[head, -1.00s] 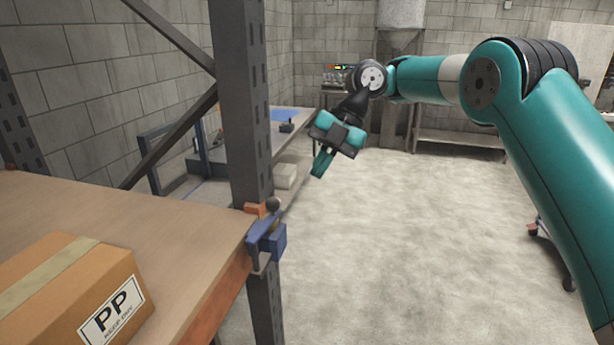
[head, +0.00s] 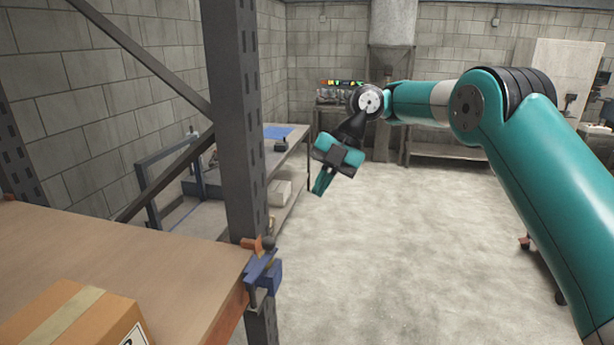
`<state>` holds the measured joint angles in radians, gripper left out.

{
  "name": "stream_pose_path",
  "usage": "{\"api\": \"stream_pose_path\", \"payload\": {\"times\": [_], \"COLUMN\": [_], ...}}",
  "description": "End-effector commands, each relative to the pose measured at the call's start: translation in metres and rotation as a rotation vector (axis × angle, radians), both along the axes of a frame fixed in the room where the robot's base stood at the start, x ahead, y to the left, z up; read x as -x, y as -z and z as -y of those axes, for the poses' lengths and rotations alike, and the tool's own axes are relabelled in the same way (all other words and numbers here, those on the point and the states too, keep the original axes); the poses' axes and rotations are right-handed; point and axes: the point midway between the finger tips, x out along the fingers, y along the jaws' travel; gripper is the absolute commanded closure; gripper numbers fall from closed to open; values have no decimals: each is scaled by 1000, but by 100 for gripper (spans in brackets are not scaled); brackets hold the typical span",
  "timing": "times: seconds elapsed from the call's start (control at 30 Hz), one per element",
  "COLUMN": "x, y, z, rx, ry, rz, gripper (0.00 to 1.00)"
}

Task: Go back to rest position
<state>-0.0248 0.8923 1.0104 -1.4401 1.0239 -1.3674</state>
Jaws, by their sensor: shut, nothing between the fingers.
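My gripper (head: 322,182) hangs from my teal arm in the middle of the head view, pointing down and a little left. Its fingers are together and nothing shows between them. It is in open air over the concrete floor, to the right of the dark rack post and apart from it. My arm reaches in from the right, with the elbow at upper right.
A dark upright post (head: 233,120) with a blue clamp (head: 263,272) stands at a wooden shelf (head: 150,255) holding a cardboard box (head: 75,318). A workbench (head: 283,160) is behind at left. The concrete floor (head: 400,240) is clear in the middle.

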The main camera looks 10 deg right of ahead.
Motion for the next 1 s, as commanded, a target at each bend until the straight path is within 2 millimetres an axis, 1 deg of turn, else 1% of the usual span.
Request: {"api": "stream_pose_path", "payload": {"times": [0.07,0.17,0.27,0.3,0.37,0.4,0.47,0.5,0.57,0.6,0.7,0.8,0.83,0.9,1.0], "x": [11,37,76,94,122,142,172,194,224,243,283,309,314,323,325], "y": [-1,-5,-3,-1,7,14,28,39,57,70,100,121,125,132,133], "z": [-8,-20,-30,-32,-32,-31,-27,-22,-14,-7,10,23,26,31,33], "rx": [18,59,114,138,172,196,231,251,280,295,325,340,344,348,349], "ry": [88,294,560,668,831,940,1103,1211,1367,1463,1668,1811,1841,1887,1901], "rz": [-46,-152,-284,-336,-411,-461,-528,-570,-627,-659,-720,-758,-765,-775,-779], "gripper": [100,100,100,100,100,100,100,100,100,100,100,100,100,100,100]}}
